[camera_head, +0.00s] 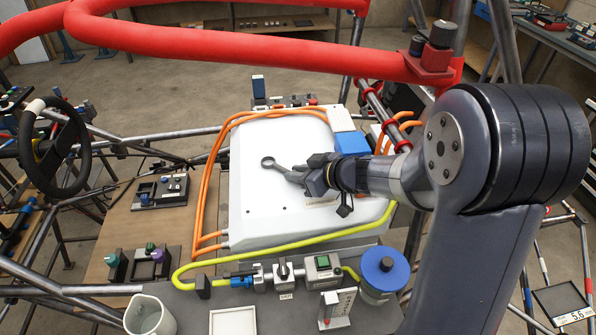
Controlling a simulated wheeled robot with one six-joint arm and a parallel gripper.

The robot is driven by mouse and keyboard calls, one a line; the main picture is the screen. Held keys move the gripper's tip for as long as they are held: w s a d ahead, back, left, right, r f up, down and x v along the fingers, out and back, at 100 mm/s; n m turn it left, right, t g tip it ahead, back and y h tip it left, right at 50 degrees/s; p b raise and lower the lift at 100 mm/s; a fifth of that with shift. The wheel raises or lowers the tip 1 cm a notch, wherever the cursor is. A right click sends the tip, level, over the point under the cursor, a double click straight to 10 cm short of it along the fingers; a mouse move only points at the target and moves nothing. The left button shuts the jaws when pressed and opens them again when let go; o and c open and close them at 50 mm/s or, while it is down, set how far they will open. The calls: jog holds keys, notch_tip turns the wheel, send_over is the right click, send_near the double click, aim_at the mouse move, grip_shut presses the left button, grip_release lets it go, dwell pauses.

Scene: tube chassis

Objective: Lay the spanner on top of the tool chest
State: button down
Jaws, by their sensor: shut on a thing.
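The spanner (283,169) is grey with a ring end pointing left. My gripper (311,176) is shut on its right end, which the fingers hide. Spanner and gripper are over the top of a large white casing (265,205) in the middle of the view. I cannot tell whether the spanner touches the casing. I cannot pick out a tool chest for certain in this view.
Orange cables (204,190) and a yellow-green hose (300,245) run around the casing. A red tube (240,45) crosses above. A blue-topped canister (385,268) and a white mug (149,316) stand in front. A steering wheel (55,150) is at left.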

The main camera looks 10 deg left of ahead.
jog(key=shift+f+b, duration=0.15)
jog(key=shift+b, duration=0.25)
jog(key=c, duration=1.3)
grip_release()
